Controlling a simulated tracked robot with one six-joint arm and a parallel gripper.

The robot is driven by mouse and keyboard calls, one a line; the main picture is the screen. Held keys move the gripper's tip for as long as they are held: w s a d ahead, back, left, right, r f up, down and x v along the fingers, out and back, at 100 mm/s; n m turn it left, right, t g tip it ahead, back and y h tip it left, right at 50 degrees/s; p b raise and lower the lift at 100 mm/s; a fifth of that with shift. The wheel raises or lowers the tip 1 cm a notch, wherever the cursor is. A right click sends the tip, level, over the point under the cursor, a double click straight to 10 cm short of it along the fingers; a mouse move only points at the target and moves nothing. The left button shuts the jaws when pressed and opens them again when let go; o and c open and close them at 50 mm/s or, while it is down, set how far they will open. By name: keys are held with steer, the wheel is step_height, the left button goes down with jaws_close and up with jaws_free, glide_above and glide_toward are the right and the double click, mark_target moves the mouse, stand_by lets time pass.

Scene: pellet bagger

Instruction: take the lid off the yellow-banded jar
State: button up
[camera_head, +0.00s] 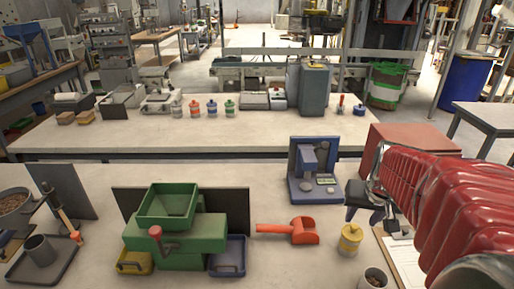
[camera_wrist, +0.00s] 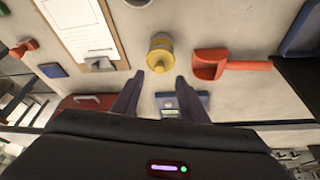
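The yellow-banded jar (camera_head: 350,242) stands upright on the near table, to the right of the orange scoop. It has a lid with a small knob on top, which looks seated on the jar. The jar also shows in the wrist view (camera_wrist: 160,50), beyond my fingertips and roughly centred between them. My gripper (camera_head: 368,216) is just above and behind the jar in the head view. In the wrist view, the two dark fingers of my gripper (camera_wrist: 160,88) are spread apart with nothing between them. They appear clear of the jar.
The orange scoop (camera_head: 300,232) lies left of the jar, and a blue device (camera_head: 316,178) stands behind it. A clipboard (camera_wrist: 82,30) and red box (camera_head: 405,140) are to the right in the head view. A pellet cup (camera_head: 374,280) stands in front. The green machine (camera_head: 175,235) is further left.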

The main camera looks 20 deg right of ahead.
mark_target(355, 226)
steer(key=shift+x, duration=0.95)
steer(key=shift+x, duration=2.65)
steer(key=shift+w+d+r, duration=0.1)
steer(key=shift+w+d, duration=0.05)
steer(key=shift+c, duration=0.5)
jaws_close()
